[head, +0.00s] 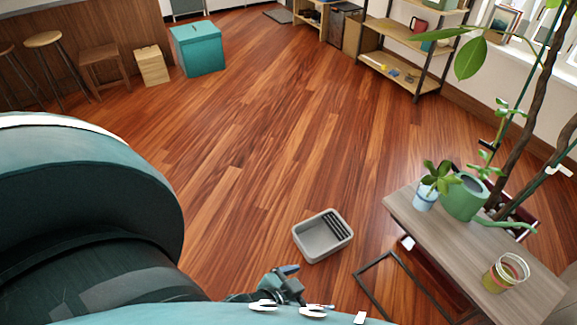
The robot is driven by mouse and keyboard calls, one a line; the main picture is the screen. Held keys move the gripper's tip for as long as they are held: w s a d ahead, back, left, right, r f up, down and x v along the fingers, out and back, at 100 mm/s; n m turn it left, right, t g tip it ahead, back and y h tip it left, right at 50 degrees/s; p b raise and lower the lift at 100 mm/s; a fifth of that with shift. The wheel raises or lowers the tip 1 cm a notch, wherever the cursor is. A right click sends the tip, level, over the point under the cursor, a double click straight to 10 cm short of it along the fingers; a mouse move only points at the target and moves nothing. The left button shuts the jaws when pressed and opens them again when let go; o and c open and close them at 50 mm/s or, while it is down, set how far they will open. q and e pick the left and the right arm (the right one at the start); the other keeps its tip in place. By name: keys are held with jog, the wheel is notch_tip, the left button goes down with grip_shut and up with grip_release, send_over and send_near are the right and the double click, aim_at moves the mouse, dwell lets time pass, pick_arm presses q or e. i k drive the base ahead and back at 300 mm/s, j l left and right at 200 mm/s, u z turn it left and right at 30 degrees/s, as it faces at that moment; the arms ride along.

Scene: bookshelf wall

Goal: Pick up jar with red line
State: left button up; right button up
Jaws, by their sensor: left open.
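My left gripper (284,281) shows at the bottom centre, small and partly hidden behind my own teal body parts. It is open, with nothing seen between its fingers. It is well to the left of the jar and apart from it. My right gripper is not in view.
On the table stand a green watering can (463,198) and a small potted plant (425,196). A tall leafy plant (519,150) rises behind them. A grey bin (322,236) sits on the floor left of the table. The wooden floor (235,140) beyond is clear.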

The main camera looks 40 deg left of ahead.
aim_at(510, 269)
jog(key=k+u, duration=0.15)
jog(key=u, duration=0.2)
jog(key=k+j+u, duration=0.1)
jog(key=u, duration=0.3)
jog(key=z, duration=1.35)
jog(key=i+u, duration=0.4)
jog(key=i, duration=0.35)
